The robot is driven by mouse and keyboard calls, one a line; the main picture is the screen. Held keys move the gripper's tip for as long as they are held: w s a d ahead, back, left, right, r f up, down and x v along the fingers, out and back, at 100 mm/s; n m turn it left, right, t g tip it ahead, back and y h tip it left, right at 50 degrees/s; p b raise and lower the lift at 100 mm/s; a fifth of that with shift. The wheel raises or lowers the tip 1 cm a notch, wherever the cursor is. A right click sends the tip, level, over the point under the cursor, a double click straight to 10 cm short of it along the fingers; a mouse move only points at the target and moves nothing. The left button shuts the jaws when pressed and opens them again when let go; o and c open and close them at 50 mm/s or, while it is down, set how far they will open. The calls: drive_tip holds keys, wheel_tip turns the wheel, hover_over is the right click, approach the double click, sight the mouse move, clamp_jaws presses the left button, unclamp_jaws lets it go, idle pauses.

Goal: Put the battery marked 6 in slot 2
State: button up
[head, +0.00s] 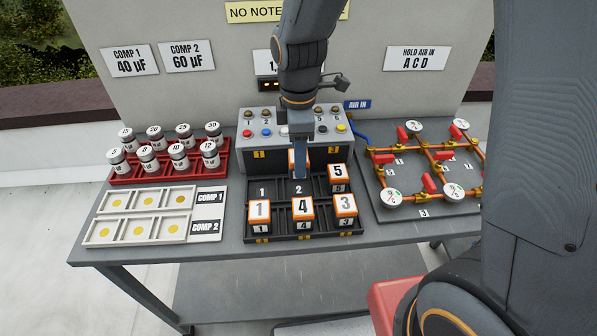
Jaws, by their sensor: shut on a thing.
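My gripper (300,172) points down over the back row of the black battery tray (262,205). It is shut on an orange-and-white battery (292,158), mostly hidden behind the jaw; its mark cannot be read. The held battery shows behind the floor mark 2 of slot 2 (298,188), apparently above the tray. Slot 1 (262,191), to its left, is empty. Battery 5 (340,173) sits at the right of the back row. Batteries 1 (260,210), 4 (302,208) and 3 (345,205) stand in the front row.
A grey button box (260,142) stands close behind the tray. A red rack (170,172) of several capacitors and white compartment trays (150,200) are at left. A copper pipe board with gauges (425,205) is at right. Signs hang on the wall behind.

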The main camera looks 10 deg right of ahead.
drive_tip(key=shift+f+p, duration=0.55)
drive_tip(key=shift+f, duration=2.25)
drive_tip(key=o, duration=1.3)
drive_tip(key=shift+s+f, duration=0.1)
drive_tip(key=shift+f, duration=0.05)
wheel_tip(320, 180, up, 11)
drive_tip(key=b, duration=0.2)
drive_tip(key=shift+b, duration=0.3)
drive_tip(key=shift+r, duration=0.55)
drive_tip(key=s+d+f+m, duration=0.1)
drive_tip(key=s+d+m, duration=0.1)
drive_tip(key=d+m, duration=0.2)
drive_tip(key=s+d+f+m+t, duration=0.1)
drive_tip(key=s+d+f+m, duration=0.1)
drive_tip(key=m, duration=0.5)
drive_tip(key=s+d+f+m, duration=0.1)
drive_tip(key=s+d+m, duration=0.2)
drive_tip(key=d+m, duration=0.3)
drive_tip(key=shift+s+d+f+m, duration=0.25)
drive_tip(key=shift+d+m, duration=0.05)
drive_tip(key=shift+d, duration=0.05)
